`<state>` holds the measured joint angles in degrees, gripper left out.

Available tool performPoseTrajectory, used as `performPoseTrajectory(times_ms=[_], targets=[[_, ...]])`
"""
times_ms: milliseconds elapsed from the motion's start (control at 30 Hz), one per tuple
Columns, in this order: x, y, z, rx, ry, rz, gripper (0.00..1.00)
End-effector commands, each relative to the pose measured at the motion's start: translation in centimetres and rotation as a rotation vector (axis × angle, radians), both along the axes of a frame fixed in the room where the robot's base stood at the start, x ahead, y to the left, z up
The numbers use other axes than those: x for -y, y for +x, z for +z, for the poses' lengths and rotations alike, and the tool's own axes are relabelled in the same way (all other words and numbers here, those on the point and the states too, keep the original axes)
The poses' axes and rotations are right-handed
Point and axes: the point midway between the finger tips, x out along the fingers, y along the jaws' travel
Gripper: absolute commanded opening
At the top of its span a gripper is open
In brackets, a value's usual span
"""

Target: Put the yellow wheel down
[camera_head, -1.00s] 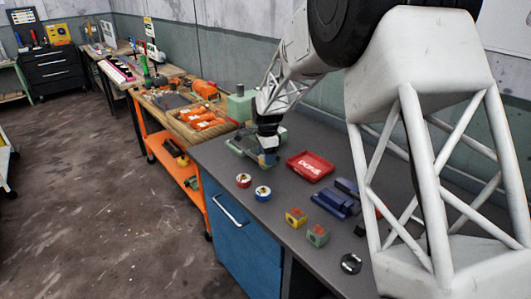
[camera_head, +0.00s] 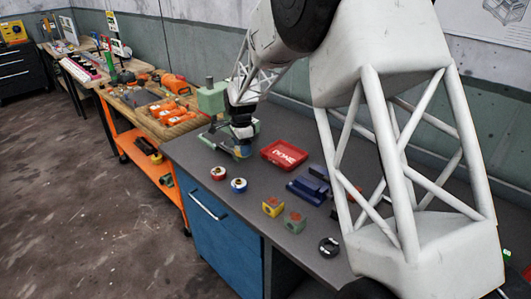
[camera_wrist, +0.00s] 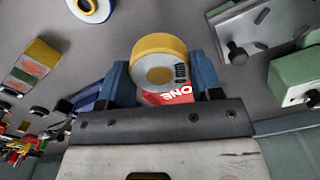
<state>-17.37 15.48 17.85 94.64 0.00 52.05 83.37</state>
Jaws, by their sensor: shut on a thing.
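The yellow wheel (camera_wrist: 160,62) is between the blue fingers of my gripper (camera_wrist: 162,78) in the wrist view, gripped at its sides. In the head view my gripper (camera_head: 243,152) is low over the grey bench, just left of a red tray (camera_head: 284,155) with white lettering. The wheel is mostly hidden there, and I cannot tell whether it touches the bench. Part of the red tray also shows behind the wheel in the wrist view (camera_wrist: 168,97).
A red wheel (camera_head: 218,173) and a blue wheel (camera_head: 239,185) lie in front of my gripper. A blue fixture (camera_head: 310,188), a yellow block (camera_head: 273,207), a green block (camera_head: 294,222) and a black disc (camera_head: 329,247) are nearer. A green machine (camera_head: 212,97) stands behind.

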Motion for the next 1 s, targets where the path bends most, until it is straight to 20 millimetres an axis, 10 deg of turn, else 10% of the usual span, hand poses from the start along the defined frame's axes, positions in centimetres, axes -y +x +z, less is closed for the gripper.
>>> performPoseTrajectory(times_ms=[700, 1000], targets=[[13.5, 8.3, 1.5, 0.002, 0.000, 0.304, 0.18], [16.1, 9.5, 1.8, 0.000, 0.000, 0.365, 0.18]])
